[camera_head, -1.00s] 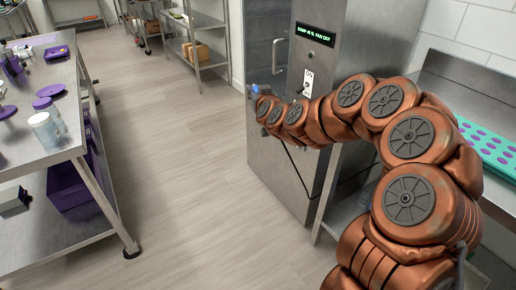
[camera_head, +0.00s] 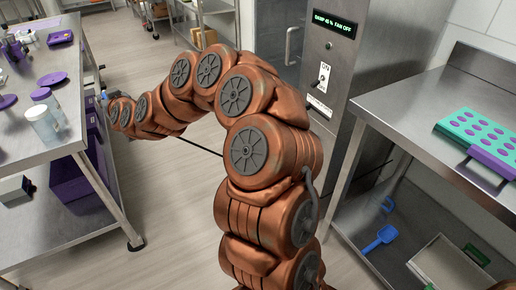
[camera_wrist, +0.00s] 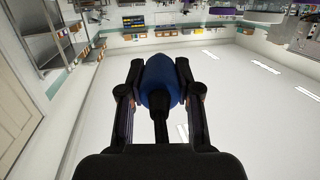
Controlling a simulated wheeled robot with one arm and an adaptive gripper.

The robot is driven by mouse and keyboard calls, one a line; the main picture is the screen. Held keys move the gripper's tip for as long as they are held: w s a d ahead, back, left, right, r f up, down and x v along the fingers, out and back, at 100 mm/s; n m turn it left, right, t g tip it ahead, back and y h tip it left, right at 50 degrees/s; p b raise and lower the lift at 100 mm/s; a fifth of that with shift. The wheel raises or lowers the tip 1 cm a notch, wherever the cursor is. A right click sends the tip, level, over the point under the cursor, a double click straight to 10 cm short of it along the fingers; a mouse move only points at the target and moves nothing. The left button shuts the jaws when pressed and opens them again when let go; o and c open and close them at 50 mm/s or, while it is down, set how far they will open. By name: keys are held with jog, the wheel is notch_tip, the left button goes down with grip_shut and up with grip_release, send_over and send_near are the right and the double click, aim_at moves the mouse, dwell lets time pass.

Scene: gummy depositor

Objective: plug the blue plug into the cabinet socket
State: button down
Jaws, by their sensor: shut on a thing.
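My gripper (camera_wrist: 158,95) is shut on the blue plug (camera_wrist: 159,78), which sits between the two fingers in the wrist view, with a black cord running back towards the camera. In the head view my gripper (camera_head: 104,97) is far left, beside the left table, mostly hidden by my arm. A thin black cable (camera_head: 200,147) stretches behind my arm towards the cabinet. The steel cabinet (camera_head: 345,50) stands right of centre, well apart from the plug. Its front has a green-lit display, a switch plate (camera_head: 323,74) and a pale plate below it. I cannot make out the socket.
The left steel table (camera_head: 60,130) holds jars and purple lids, close to my gripper. A steel bench (camera_head: 440,110) at right bears a teal mould tray (camera_head: 470,127); a blue scoop (camera_head: 380,238) lies on its lower shelf. Open floor (camera_head: 175,215) lies between.

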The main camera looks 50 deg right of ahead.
jog(key=d+f+m+g+h+b, duration=0.1)
jog(key=d+f+m+h+b, duration=0.2)
jog(key=d, duration=0.5)
jog(key=d+f+m+g+h+b, duration=0.1)
jog(key=d+f+m+h, duration=0.15)
jog(key=d+f, duration=0.4)
jog(key=s+d+f+m+g+h+b, duration=0.2)
jog(key=s+d+f+g+h, duration=0.15)
jog(key=d, duration=0.45)
jog(key=s+d+f+m+g+h+b, duration=0.2)
jog(key=s+d+f+m+b, duration=0.15)
jog(key=d, duration=0.55)
jog(key=s+d+f+m+g+h+b, duration=0.2)
jog(key=s+d+f+h, duration=0.15)
jog(key=d, duration=0.45)
jog(key=s+d+f+m+g+b, duration=0.3)
jog(key=s+d+f+g, duration=0.2)
jog(key=s+f, duration=0.3)
jog(key=s+d+f+m+g+b, duration=0.4)
jog(key=s+f, duration=0.4)
jog(key=s, duration=0.2)
jog(key=shift+s+d+g, duration=0.2)
jog(key=shift+d+g, duration=0.7)
jog(key=shift+g, duration=0.05)
jog(key=shift+a+p, duration=0.2)
jog(key=shift+p, duration=0.25)
